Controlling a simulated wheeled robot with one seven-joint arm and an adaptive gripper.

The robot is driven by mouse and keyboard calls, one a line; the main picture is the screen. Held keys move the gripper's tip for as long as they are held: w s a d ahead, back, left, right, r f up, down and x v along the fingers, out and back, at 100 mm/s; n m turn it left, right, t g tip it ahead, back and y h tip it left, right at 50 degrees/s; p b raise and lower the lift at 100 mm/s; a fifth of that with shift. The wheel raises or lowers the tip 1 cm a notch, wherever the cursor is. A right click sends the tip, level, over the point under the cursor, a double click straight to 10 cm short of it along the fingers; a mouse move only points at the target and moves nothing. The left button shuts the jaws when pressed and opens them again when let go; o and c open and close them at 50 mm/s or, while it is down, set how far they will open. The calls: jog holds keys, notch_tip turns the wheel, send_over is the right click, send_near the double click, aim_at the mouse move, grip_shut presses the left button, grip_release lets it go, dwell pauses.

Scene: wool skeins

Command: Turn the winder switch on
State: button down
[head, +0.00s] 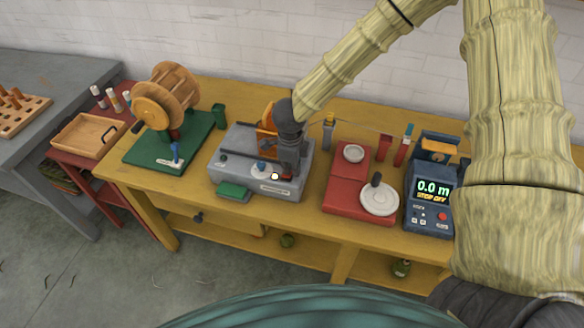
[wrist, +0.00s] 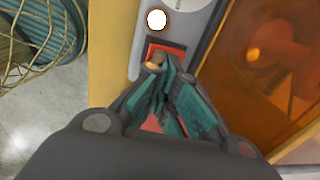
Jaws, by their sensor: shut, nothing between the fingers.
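The grey winder (head: 225,172) stands at the middle of the yellow bench, with an orange part (head: 266,140) on top. My gripper (head: 288,172) points down over its front right. In the wrist view my gripper (wrist: 165,78) is shut and empty, its tips at a red switch plate (wrist: 178,49). A small brownish lever with an orange tip (wrist: 153,65) shows right beside the fingertips; I cannot tell whether they touch. The fingers hide part of the red plate. A round white lamp (wrist: 157,19) glows near the switch; it also shows in the head view (head: 275,176).
A green-based wooden reel (head: 165,100) stands left. A red unit with white discs (head: 346,196) and a blue counter reading 0.0 m (head: 432,190) stand right. The orange panel (wrist: 255,60) lies close to my fingers. A green block (head: 233,191) sits at the winder's front.

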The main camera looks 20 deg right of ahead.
jog(key=shift+w+d+r+p, duration=0.1)
jog(key=shift+r+p, duration=0.8)
jog(key=shift+w+d+r+p, duration=0.1)
jog(key=shift+r+p, duration=0.8)
notch_tip(320, 180, up, 10)
jog(key=w+d+b, duration=0.1)
jog(key=b, duration=0.1)
jog(key=shift+w+f, duration=0.15)
jog(key=shift+w, duration=0.1)
